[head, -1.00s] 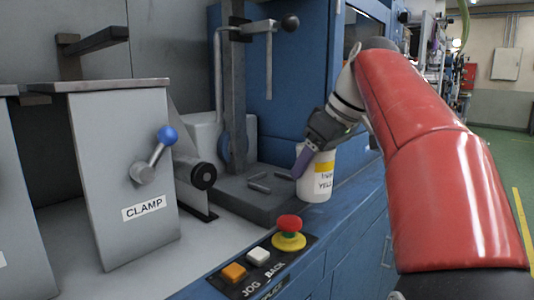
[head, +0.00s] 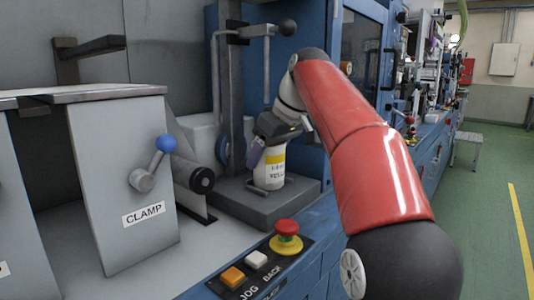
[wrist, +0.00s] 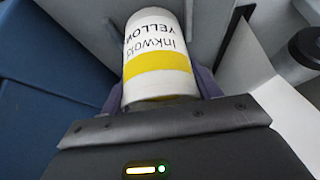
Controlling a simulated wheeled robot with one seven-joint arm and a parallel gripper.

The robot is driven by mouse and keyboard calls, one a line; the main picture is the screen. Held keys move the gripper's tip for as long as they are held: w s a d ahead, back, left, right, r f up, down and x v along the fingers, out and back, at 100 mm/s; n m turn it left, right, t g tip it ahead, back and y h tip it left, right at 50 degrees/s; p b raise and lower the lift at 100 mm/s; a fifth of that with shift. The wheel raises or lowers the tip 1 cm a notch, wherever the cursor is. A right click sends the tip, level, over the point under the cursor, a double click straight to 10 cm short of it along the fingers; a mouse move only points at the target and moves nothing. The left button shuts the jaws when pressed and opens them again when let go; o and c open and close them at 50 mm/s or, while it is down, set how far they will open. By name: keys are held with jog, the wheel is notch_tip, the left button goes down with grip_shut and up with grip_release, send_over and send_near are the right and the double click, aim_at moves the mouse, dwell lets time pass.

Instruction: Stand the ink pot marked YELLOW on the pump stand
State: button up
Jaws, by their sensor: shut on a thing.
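The ink pot (head: 270,168) is a white cylinder with a yellow band and dark lettering. The wrist view shows the pot (wrist: 157,60) with the word YELLOW on it. My gripper (head: 262,158) is shut on the pot, its purple fingers on either side. The pot is upright at the pump stand, a flat dark grey base (head: 285,205) with an upright post behind. Its bottom looks at or just above the base; I cannot tell if it touches.
A grey CLAMP panel with a blue-knobbed lever (head: 152,165) stands at the left. A black roller end (head: 201,181) is left of the stand. A red stop button (head: 287,228) and the JOG buttons are in front. A black-knobbed lever (head: 287,27) hangs above.

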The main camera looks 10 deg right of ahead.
jog(key=shift+f, duration=0.1)
jog(key=o, duration=1.2)
jog(key=p+v, duration=0.1)
jog(key=v, duration=1.1)
jog(key=shift+p, duration=0.35)
